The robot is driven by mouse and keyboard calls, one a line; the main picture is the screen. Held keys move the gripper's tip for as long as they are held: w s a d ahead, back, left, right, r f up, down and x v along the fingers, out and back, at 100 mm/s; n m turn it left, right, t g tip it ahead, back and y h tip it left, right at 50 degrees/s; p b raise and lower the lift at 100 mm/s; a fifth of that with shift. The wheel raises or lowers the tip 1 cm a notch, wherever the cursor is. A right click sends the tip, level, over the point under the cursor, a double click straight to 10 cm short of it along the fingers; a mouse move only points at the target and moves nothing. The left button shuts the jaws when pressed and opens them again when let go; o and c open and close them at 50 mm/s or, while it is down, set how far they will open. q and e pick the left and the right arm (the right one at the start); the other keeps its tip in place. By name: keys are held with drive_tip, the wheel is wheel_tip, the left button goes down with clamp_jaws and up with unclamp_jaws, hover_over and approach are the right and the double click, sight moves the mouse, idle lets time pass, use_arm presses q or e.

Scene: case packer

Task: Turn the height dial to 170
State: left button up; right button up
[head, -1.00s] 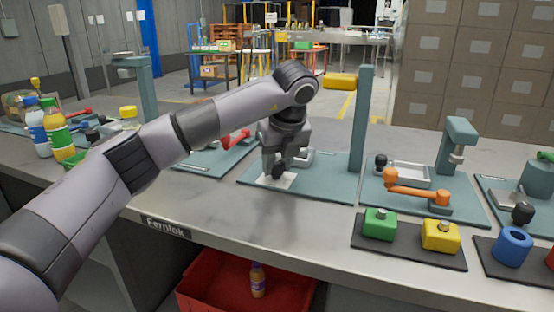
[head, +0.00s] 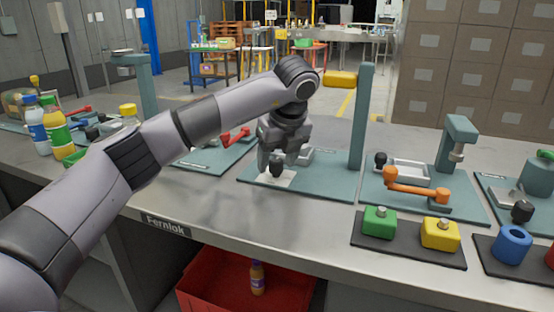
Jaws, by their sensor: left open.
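My left gripper (head: 276,168) points down over a teal station plate (head: 325,187) in the middle of the bench. Its fingers are open around or just beside a small black knob (head: 276,169), which stands on a pale label plate (head: 288,181). I take this knob to be the height dial. I cannot tell whether the fingers touch it. The scale marks and the dial's setting are too small to read. A teal post (head: 361,118) with a yellow block (head: 341,78) at its upper left rises from the same plate. My right gripper is not in view.
To the right are an orange lever (head: 418,191), a teal press frame (head: 457,140), and green (head: 380,220) and yellow (head: 441,232) buttons. Bottles (head: 55,126) stand at the left. A red crate (head: 215,285) is under the bench.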

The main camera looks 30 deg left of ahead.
use_arm(q)
drive_tip(key=p+v, duration=0.1)
drive_tip(key=v, duration=0.5)
drive_tip(key=shift+r, duration=0.25)
drive_tip(key=shift+s+d, duration=0.1)
drive_tip(key=shift+d, duration=0.05)
